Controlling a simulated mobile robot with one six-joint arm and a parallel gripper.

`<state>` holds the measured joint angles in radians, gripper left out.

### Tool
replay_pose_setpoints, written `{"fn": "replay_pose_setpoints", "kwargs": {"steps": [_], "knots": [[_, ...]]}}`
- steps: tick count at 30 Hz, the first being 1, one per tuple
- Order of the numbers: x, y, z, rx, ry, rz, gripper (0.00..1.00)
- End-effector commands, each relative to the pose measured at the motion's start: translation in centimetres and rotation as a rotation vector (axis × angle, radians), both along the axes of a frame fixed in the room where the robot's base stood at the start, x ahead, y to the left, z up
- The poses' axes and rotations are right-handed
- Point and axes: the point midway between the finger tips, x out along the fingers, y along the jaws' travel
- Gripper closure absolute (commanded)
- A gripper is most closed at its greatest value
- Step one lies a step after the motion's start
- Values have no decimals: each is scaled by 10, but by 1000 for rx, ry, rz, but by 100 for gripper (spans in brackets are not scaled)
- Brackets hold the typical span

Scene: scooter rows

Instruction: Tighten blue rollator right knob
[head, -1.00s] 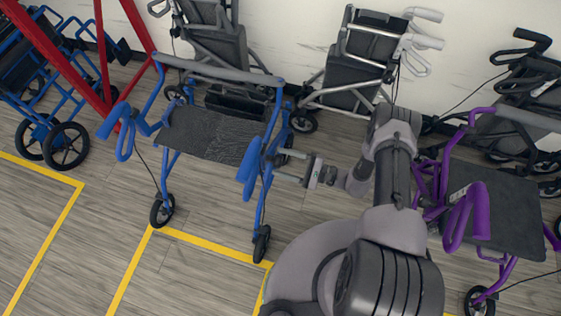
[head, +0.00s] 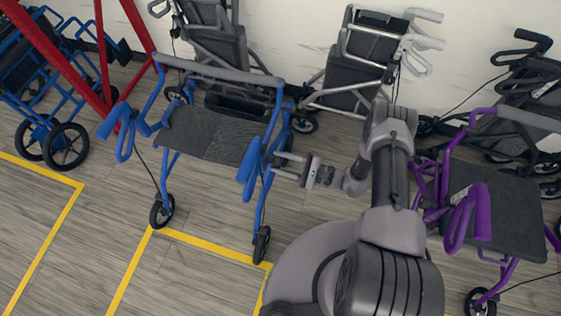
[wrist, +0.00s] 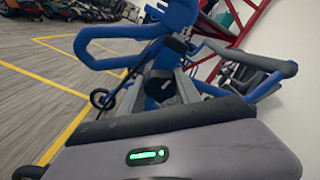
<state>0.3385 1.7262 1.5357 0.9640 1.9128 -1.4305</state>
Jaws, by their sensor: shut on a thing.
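The blue rollator (head: 212,75) stands upright at the left-middle of the head view, with a dark seat (head: 205,132) and blue loop handles. My gripper (head: 277,163) reaches its picture-right side, beside the near blue handle (head: 250,172). In the wrist view, the two grey fingers of my gripper (wrist: 160,92) stand on either side of a black knob (wrist: 160,84) on the blue frame and are shut on it. The knob itself is hidden in the head view by the handle and fingers.
A purple rollator (head: 495,205) stands at the right, close to my arm. Folded grey rollators (head: 360,60) line the white wall behind. A red frame (head: 60,55) and another blue walker (head: 45,120) are at the left. Yellow lines (head: 200,243) mark the open floor.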

Motion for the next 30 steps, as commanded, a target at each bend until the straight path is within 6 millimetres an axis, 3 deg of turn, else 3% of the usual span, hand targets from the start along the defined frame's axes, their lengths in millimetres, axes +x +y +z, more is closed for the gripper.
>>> {"fn": "replay_pose_setpoints", "kwargs": {"steps": [30], "knots": [[2, -1, -2, 303, 838, 0, 100]]}}
